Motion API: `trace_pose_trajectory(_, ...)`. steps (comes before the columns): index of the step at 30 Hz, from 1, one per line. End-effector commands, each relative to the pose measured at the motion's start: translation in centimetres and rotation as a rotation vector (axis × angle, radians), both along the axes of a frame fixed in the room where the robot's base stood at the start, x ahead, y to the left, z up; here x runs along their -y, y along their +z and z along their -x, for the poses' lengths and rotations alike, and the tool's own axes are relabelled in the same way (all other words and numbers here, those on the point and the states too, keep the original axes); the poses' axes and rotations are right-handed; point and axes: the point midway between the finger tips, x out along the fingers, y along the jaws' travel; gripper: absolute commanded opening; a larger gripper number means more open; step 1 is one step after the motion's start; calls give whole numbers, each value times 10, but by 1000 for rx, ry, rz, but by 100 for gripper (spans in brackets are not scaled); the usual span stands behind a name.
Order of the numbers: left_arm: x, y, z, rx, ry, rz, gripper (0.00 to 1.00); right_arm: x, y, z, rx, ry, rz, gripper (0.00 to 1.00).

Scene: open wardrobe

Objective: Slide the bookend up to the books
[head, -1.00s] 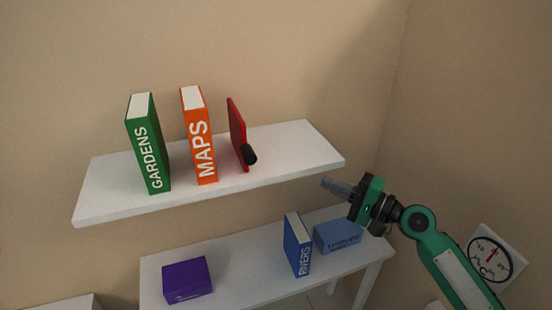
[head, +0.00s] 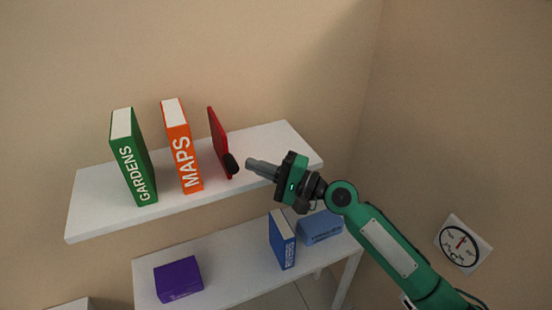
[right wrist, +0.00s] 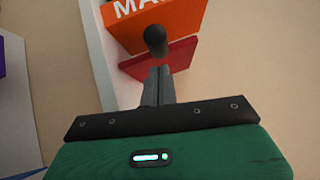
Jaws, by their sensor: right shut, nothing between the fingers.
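The red bookend (head: 217,138) stands upright on the upper white shelf, with a black knob (head: 231,163) at its front. The orange MAPS book (head: 182,150) stands to its left, with a gap between them. The green GARDENS book (head: 134,160) stands further left, apart from MAPS. My right gripper (head: 249,163) is shut and empty, its fingertips just right of the knob. In the right wrist view the shut fingers (right wrist: 158,85) point at the black knob (right wrist: 156,38), with the red bookend (right wrist: 165,60) behind; contact cannot be told. My left gripper is not in view.
The upper shelf (head: 275,145) is bare right of the bookend. On the lower shelf (head: 225,262) are a purple box (head: 178,279), the blue RIVERS book (head: 281,240) and a blue box (head: 320,227). A dial (head: 462,243) hangs at the right.

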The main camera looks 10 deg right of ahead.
Motion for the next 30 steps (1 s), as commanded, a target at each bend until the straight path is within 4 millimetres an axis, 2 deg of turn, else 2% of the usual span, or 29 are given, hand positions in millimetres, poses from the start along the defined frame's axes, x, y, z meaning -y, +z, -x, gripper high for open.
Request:
trace_pose_trajectory(1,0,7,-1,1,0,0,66,-4,4,1,-2,0,-1,0)
trace_pose_trajectory(4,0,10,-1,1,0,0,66,-10,4,3,-1,-1,0,0)
trace_pose_trajectory(19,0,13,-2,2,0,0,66,-16,3,5,-1,0,0,0)
trace_pose_trajectory(27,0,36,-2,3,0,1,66,-53,6,18,-3,2,-2,0)
trace_pose_trajectory(30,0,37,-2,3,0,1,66,-60,4,20,-1,0,-2,0)
